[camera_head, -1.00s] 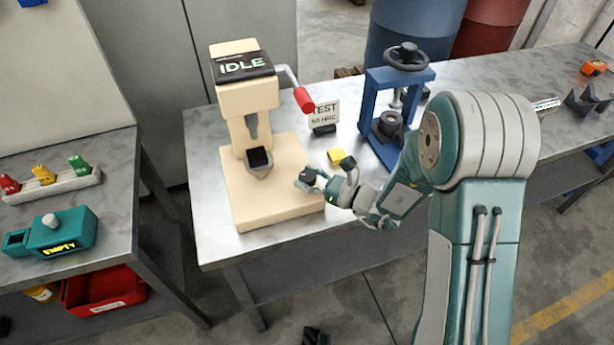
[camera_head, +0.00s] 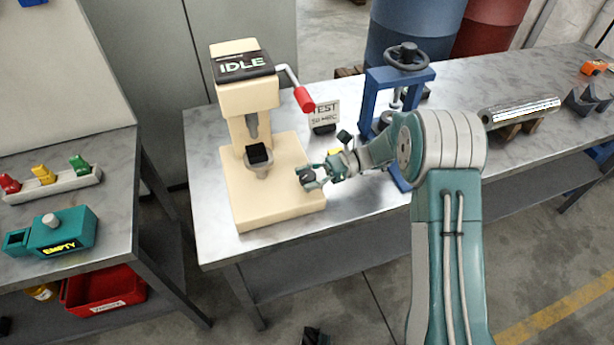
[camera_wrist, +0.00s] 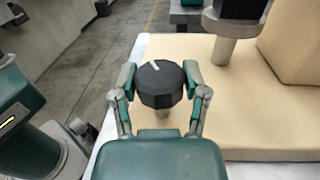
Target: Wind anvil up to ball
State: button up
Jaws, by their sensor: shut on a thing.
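The cream hardness tester (camera_head: 240,92) stands on the bench with its screen reading IDLE. A dark block (camera_head: 257,154) rests on the grey anvil (camera_head: 260,171), with a gap below the grey ball-tip spindle (camera_head: 251,126). The ball itself is too small to make out. My gripper (camera_head: 308,178) is at the right front edge of the tester's base. In the wrist view, my gripper (camera_wrist: 160,82) is shut on a black faceted knob (camera_wrist: 158,92) with a white mark. The anvil (camera_wrist: 229,45) and block (camera_wrist: 240,8) also show there, past the knob.
A red-handled crank (camera_head: 304,98) sticks out right of the tester's head. A TEST sign (camera_head: 325,112) and a blue press (camera_head: 425,75) stand behind my arm. A shiny cylinder (camera_head: 520,110) lies to the right. The bench front is clear.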

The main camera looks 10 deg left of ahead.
jog(key=shift+w+n+g+h, duration=0.1)
jog(key=shift+n+g+h, duration=1.1)
jog(key=shift+g, duration=0.1)
jog(key=shift+r, duration=0.1)
jog(key=o, duration=1.1)
jog(key=shift+o, duration=0.2)
